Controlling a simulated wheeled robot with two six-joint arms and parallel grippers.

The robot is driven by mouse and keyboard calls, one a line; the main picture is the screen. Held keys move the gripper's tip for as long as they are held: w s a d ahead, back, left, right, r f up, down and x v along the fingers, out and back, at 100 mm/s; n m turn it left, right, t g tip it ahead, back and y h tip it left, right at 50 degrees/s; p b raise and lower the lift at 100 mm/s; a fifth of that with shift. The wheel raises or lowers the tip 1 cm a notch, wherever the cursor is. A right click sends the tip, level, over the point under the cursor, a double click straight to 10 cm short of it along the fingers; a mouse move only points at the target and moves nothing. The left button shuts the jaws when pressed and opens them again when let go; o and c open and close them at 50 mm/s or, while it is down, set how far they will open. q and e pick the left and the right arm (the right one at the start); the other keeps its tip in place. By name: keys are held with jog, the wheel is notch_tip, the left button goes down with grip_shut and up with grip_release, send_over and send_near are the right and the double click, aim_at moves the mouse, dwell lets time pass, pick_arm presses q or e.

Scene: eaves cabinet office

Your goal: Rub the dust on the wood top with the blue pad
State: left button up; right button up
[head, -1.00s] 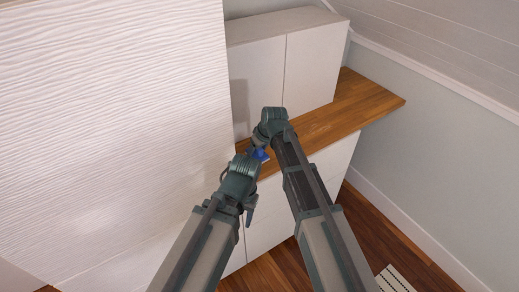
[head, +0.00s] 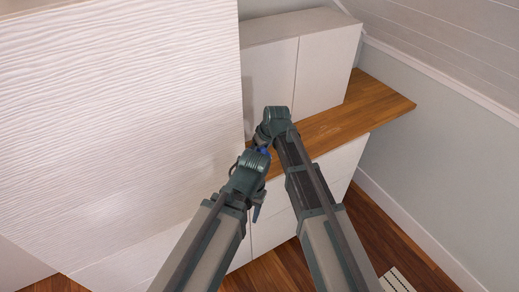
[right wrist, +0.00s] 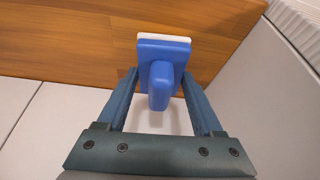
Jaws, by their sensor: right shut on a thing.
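The wood top (head: 372,100) is a brown plank surface on a white cabinet, and it fills the upper part of the right wrist view (right wrist: 70,35). My right gripper (right wrist: 159,78) is shut on the blue pad (right wrist: 170,48), gripping it by its handle, with the pad's white face toward the wood. I cannot tell whether the pad touches the wood. In the head view only a bit of blue (head: 264,150) shows between my arms. My left gripper (head: 254,165) is close beside the right one; its jaws are unclear. I make out no dust.
A tall white ribbed panel (head: 120,120) stands close on the left. White upper cabinets (head: 300,70) stand at the back of the wood top. White drawer fronts (head: 335,175) are below it. A grey wall (head: 450,150) bounds the right side. The right part of the wood top is clear.

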jog(key=shift+r+p, duration=1.6)
jog(key=shift+r, duration=0.4)
notch_tip(320, 180, up, 3)
jog(key=p, duration=0.3)
jog(key=shift+r, duration=0.1)
